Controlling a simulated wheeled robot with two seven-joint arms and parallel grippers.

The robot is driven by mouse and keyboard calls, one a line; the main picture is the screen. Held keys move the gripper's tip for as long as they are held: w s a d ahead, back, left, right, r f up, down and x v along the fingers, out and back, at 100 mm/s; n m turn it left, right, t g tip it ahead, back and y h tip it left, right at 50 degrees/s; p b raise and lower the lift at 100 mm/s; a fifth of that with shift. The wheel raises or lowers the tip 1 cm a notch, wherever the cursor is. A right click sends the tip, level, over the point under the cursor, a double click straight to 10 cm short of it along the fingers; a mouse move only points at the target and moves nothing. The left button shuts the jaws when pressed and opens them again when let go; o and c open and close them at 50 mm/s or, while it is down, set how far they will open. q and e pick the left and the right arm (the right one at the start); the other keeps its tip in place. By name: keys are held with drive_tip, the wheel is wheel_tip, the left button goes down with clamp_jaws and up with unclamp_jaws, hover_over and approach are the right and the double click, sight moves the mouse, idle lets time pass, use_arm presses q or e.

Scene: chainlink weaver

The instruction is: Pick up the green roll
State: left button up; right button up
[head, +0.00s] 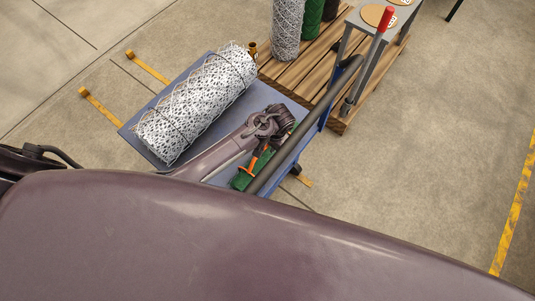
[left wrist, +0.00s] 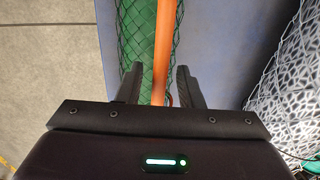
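The green roll (head: 243,178) lies on the blue cart bed (head: 133,131), mostly hidden under my left arm and gripper. In the left wrist view its green mesh (left wrist: 183,18) runs up the picture, under and between the fingers. A thin orange bar (left wrist: 163,45) lies along it and passes between the fingers. My left gripper (left wrist: 158,88) is open over the roll, fingers apart; I cannot tell whether either finger touches it. My right gripper is not in view.
A white mesh roll (head: 197,103) lies on the cart to the left. A dark pipe (head: 305,128) runs along the cart's right side. Behind stand a wooden pallet (head: 300,73) with upright rolls and a red-handled lever (head: 387,18). Floor at right is clear.

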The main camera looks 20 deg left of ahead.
use_arm(q)
clamp_jaws()
idle(1.3)
drive_tip(key=shift+r, duration=0.1)
